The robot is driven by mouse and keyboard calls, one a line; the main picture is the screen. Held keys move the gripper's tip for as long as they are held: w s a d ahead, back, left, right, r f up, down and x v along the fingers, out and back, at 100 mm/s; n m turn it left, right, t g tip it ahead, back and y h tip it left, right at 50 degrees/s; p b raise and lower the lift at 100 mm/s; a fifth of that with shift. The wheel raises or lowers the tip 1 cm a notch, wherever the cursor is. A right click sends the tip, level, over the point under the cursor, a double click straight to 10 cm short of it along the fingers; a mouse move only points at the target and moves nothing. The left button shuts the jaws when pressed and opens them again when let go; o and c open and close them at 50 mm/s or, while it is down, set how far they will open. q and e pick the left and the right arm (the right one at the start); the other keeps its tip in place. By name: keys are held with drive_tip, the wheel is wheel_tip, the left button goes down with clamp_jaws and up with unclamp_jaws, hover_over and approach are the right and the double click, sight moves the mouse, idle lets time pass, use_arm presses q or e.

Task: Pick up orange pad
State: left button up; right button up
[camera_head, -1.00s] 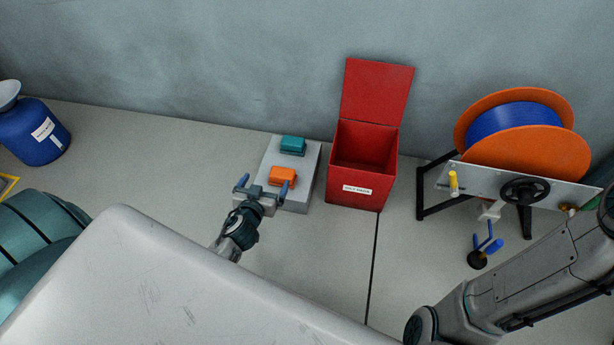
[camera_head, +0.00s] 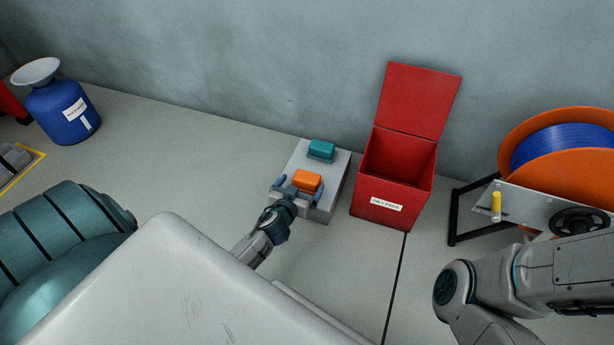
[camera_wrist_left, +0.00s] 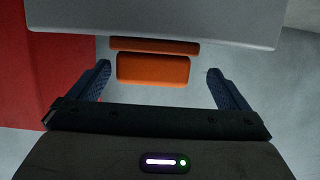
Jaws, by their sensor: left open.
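The orange pad (camera_head: 307,180) lies on the near part of a grey block (camera_head: 324,201) on the floor. It also shows in the left wrist view (camera_wrist_left: 153,69), between the fingertips with room on both sides. My left gripper (camera_head: 299,188) is open at the near side of the pad, one finger toward each side. A teal pad (camera_head: 321,149) lies behind on the same block. My right gripper is out of view; only part of its arm shows at the right.
An open red bin (camera_head: 392,189) stands just right of the block, its lid up near the wall. A blue cable reel (camera_head: 562,146) on a stand is farther right. A blue container (camera_head: 63,114) stands far left. The floor left of the block is clear.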

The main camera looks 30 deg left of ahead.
sight(309, 177)
use_arm(q)
drive_tip(key=x, duration=0.1)
drive_tip(key=b+x, duration=0.1)
drive_tip(key=x, duration=0.1)
drive_tip(key=b+x, duration=0.1)
drive_tip(key=x, duration=0.1)
drive_tip(key=shift+d, duration=0.35)
drive_tip(key=shift+w+a+f, duration=0.1)
drive_tip(key=shift+w, duration=0.3)
drive_tip(key=c, duration=0.9)
drive_tip(key=shift+o, duration=0.2)
